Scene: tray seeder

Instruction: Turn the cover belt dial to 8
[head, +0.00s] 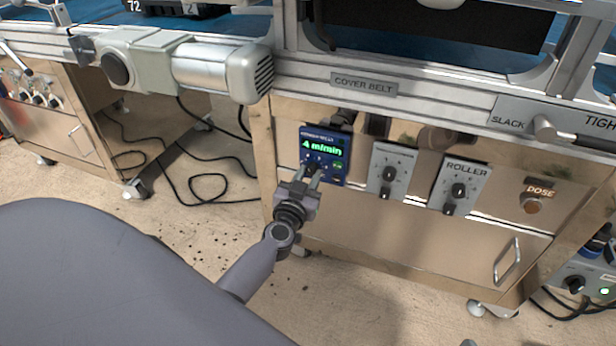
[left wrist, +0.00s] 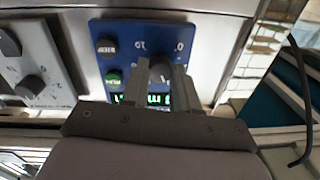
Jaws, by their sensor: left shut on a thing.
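A blue panel (head: 338,168) on the cabinet front has a green display (head: 322,147) reading 4 m/min. It also shows, upside down, in the left wrist view (left wrist: 116,30). Its small dial knob (left wrist: 159,70) sits between the fingers of my left gripper (head: 314,172). My left gripper is shut on this knob, with a finger on each side of it. In the head view the gripper mostly hides the knob. The pointer's exact setting cannot be read. A COVER BELT plate (head: 363,84) is on the rail above. My right gripper is not in view.
A grey dial panel (head: 391,170) and a ROLLER panel (head: 460,185) are close to the right. A motor (head: 222,72) juts out at upper left. Cables (head: 205,190) lie on the floor.

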